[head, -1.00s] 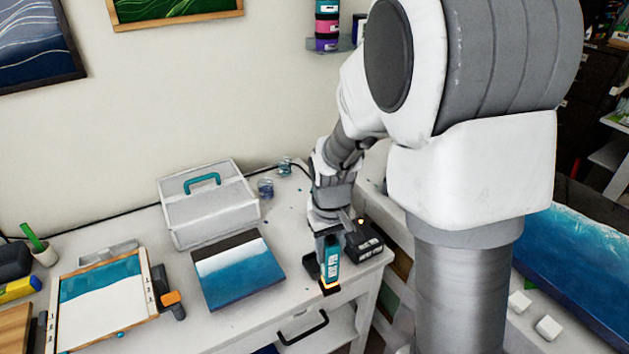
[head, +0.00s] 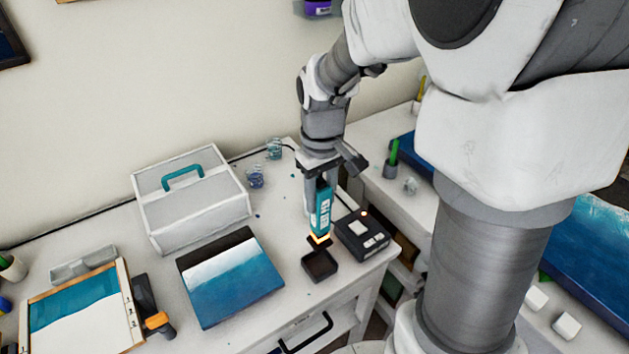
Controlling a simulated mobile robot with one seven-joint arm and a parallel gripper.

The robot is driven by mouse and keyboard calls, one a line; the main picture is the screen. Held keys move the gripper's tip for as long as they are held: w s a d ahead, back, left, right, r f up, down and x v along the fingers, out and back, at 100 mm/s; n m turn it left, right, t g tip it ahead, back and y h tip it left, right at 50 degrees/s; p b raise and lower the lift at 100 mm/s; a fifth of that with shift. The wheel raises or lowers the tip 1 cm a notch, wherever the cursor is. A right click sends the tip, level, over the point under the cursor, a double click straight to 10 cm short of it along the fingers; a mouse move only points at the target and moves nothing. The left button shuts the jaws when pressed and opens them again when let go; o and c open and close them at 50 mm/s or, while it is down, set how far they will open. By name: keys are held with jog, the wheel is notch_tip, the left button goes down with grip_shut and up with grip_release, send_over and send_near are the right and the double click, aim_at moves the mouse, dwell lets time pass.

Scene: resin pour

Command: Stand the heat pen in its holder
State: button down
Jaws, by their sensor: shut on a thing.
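The heat pen (head: 321,210) is a teal stick with a white label and a yellow-orange tip pointing down. My gripper (head: 321,180) is shut on its upper part and holds it roughly upright. A small black square open-topped cup, which looks like the holder (head: 319,266), stands on the white table near its front right corner. The pen's tip shows just above and behind the cup's back rim in the picture. I cannot tell how high it is above the table. The cup looks empty.
A black box with a lit orange lamp (head: 362,235) stands close right of the cup. A blue-and-white painted panel (head: 230,278) lies to the left. A white case with a teal handle (head: 190,200) is behind. The table's front edge is near.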

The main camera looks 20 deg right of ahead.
aim_at(320, 228)
jog(key=shift+f+b, duration=3.75)
jog(key=shift+f, duration=1.05)
jog(key=shift+c, duration=1.9)
grip_release()
notch_tip(320, 228, up, 18)
jog(key=shift+f+p, duration=0.25)
jog(key=shift+p, duration=0.45)
jog(key=shift+s, duration=0.1)
jog(key=s+f+m+t, duration=0.1)
jog(key=s+m+t, duration=0.2)
jog(key=s, duration=1)
jog(key=t, duration=0.2)
jog(key=shift+s+f+m+t, duration=0.2)
jog(key=shift+s+m+t, duration=0.1)
jog(key=shift+s, duration=0.05)
